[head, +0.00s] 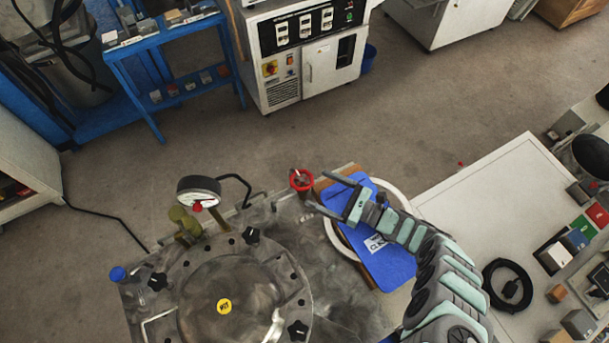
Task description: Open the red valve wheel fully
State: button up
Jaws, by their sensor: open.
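The red valve wheel (301,180) is a small round handwheel on a short stem at the back edge of the steel vessel's top (225,275). My gripper (318,192) reaches in from the right, its two fingers pointing left towards the wheel. The fingers are spread apart with nothing between them. The fingertips are close to the right side of the wheel; I cannot tell whether either touches it. How far the valve is turned cannot be told from this view.
A pressure gauge (198,190) and a curved black pipe stand left of the wheel. A blue clipboard (375,250) lies beneath my gripper. Black knobs sit on the vessel lid. A white table (480,200) with tiles and a coiled cable is at right. Open floor lies behind.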

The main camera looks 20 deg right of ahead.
aim_at(291, 175)
jog(key=b+x, duration=0.1)
jog(key=x, duration=0.9)
jog(key=shift+w+a, duration=0.2)
jog(key=shift+w, duration=0.05)
jog(key=shift+c, duration=0.3)
jog(key=c, duration=1.3)
